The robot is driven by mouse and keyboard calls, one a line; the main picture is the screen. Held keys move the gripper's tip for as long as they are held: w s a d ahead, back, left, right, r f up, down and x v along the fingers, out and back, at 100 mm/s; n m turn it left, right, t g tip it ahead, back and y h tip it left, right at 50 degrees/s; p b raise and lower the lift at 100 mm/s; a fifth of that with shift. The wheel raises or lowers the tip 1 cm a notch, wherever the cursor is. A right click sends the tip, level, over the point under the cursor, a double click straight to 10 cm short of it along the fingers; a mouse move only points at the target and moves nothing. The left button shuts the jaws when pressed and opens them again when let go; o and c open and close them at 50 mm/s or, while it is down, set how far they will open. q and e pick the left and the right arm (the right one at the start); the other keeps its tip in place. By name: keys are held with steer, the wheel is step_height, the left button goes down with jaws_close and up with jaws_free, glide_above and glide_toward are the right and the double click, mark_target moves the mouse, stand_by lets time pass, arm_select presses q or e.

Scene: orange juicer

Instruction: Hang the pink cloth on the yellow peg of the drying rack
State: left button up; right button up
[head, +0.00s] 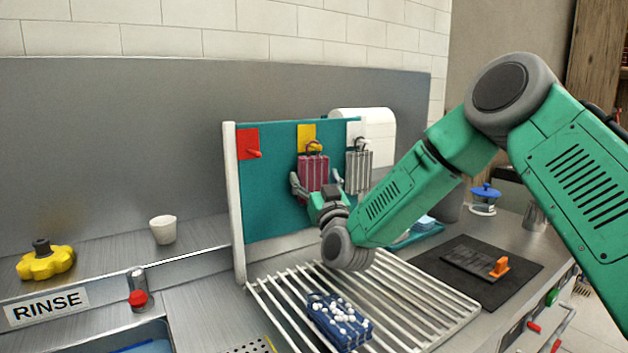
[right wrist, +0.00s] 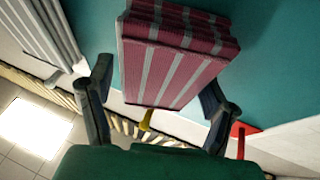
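The pink cloth (head: 313,172), dark pink with pale stripes, hangs against the teal board just below the yellow plate (head: 307,131). Its loop shows at the yellow peg and appears to be around it; the exact contact is too small to tell. In the right wrist view the cloth (right wrist: 170,62) lies between my right fingers, with the yellow peg (right wrist: 146,119) at its lower edge. My right gripper (head: 317,184) is open, its fingers spread on either side of the cloth. My left gripper is not in view.
A grey striped cloth (head: 358,172) hangs to the right by a white plate (head: 355,131). A red peg (head: 254,153) at the left is bare. A blue cloth with white dots (head: 339,321) lies on the metal slats below. A white cup (head: 163,229) stands at left.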

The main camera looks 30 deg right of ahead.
steer(key=shift+a+f, duration=0.1)
steer(key=shift+s+a+f, duration=0.1)
steer(key=shift+s+a, duration=0.05)
steer(key=v, duration=1.1)
steer(key=shift+s+f, duration=0.15)
steer(key=shift+f, duration=0.05)
